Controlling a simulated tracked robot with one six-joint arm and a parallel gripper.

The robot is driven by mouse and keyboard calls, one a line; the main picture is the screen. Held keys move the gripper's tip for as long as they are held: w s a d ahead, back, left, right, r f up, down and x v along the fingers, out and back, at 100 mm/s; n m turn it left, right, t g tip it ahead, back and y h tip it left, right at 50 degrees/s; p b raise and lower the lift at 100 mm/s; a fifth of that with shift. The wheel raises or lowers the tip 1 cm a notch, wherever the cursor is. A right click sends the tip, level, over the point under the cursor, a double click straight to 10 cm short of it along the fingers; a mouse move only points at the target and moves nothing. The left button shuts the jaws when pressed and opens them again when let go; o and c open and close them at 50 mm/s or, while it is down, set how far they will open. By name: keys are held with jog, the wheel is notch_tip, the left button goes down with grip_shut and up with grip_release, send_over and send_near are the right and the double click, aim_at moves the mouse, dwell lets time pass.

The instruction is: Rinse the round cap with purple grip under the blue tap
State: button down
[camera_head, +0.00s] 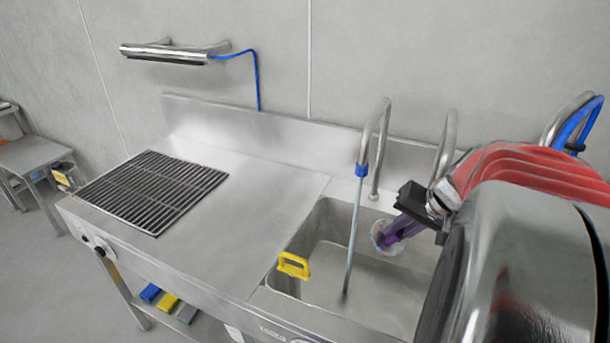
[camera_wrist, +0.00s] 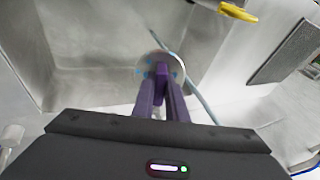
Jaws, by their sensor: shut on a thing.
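The round cap (camera_head: 377,234) is a pale disc with blue spots around its edge. My gripper (camera_head: 392,231) is shut on its purple grip, which shows between the two purple fingers in the wrist view (camera_wrist: 162,70). The cap is held tilted over the right part of the sink basin. The tap with the blue collar (camera_head: 361,171) stands to its left, and a thin stream of water (camera_head: 352,235) runs from it into the basin. In the head view the cap is right of the stream, apart from it. In the wrist view the stream passes behind the cap.
The steel sink basin (camera_head: 318,232) has a yellow handle-shaped thing (camera_head: 293,265) at its left edge. A second curved tap (camera_head: 446,145) stands to the right, close to my arm. A black grate (camera_head: 155,190) lies on the left of the counter; the steel between is clear.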

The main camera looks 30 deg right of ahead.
jog(key=s+r, duration=0.4)
jog(key=s, duration=0.1)
dwell(0.8)
jog(key=shift+d, duration=0.1)
